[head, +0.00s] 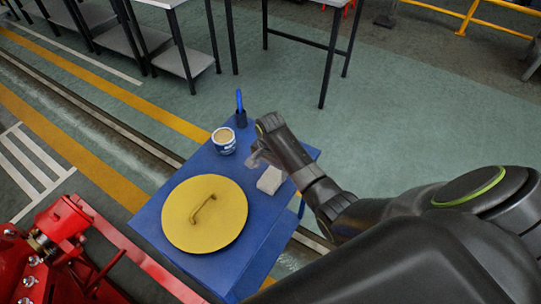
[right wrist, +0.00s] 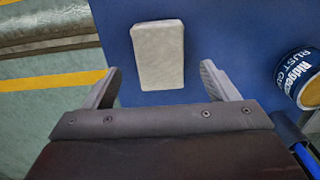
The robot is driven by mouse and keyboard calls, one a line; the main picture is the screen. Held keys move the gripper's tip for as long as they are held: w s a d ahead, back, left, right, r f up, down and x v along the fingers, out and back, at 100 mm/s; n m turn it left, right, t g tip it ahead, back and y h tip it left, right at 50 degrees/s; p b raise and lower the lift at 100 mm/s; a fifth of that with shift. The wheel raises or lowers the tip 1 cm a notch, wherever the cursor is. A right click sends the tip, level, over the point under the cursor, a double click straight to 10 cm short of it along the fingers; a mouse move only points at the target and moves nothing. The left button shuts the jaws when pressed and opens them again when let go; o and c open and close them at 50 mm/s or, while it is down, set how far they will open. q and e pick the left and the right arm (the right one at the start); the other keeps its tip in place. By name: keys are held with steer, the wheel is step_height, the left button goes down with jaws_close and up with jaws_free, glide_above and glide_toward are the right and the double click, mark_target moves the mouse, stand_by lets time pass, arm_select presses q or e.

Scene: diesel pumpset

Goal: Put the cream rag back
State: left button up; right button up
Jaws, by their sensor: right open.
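The cream rag (head: 270,180) is a small pale folded block lying flat on the blue table top (head: 235,268). In the right wrist view the rag (right wrist: 158,54) lies ahead of my right gripper, between the lines of its two fingers and not touching either. My right gripper (head: 256,158) is open and empty, beside the rag in the head view. In the right wrist view the gripper (right wrist: 172,82) shows its fingers wide apart. My left gripper is not in view.
A round yellow lid (head: 180,218) with a handle covers much of the table. A tin (head: 224,141) and a dark cup (head: 241,120) with a blue-handled tool stand at the table's far end. Red machinery (head: 62,225) is at the left.

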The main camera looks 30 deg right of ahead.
mark_target(271, 179)
step_height(271, 179, up, 8)
steer(key=shift+f, duration=0.2)
steer(key=shift+f, duration=0.1)
stand_by(0.4)
steer(key=s+d+f+n+t, duration=0.1)
steer(key=s+n, duration=0.2)
steer(key=s, duration=0.4)
steer(key=s+d+f+n+t+h, duration=0.1)
steer(key=s+d+n, duration=0.1)
steer(key=s, duration=0.6)
steer(key=s+d+f+n+t, duration=0.1)
steer(key=s+n, duration=0.2)
steer(key=s, duration=0.4)
steer(key=s+r+n+h, duration=0.1)
steer(key=s+r+n, duration=0.35)
steer(key=s, duration=0.35)
step_height(271, 179, down, 23)
steer(key=d+m, duration=0.1)
steer(key=d, duration=0.1)
steer(key=s+a+f+g+y, duration=0.1)
steer(key=s+f, duration=1.4)
steer(key=f, duration=0.2)
steer(key=shift+f+g, duration=0.2)
steer(key=shift+g, duration=0.2)
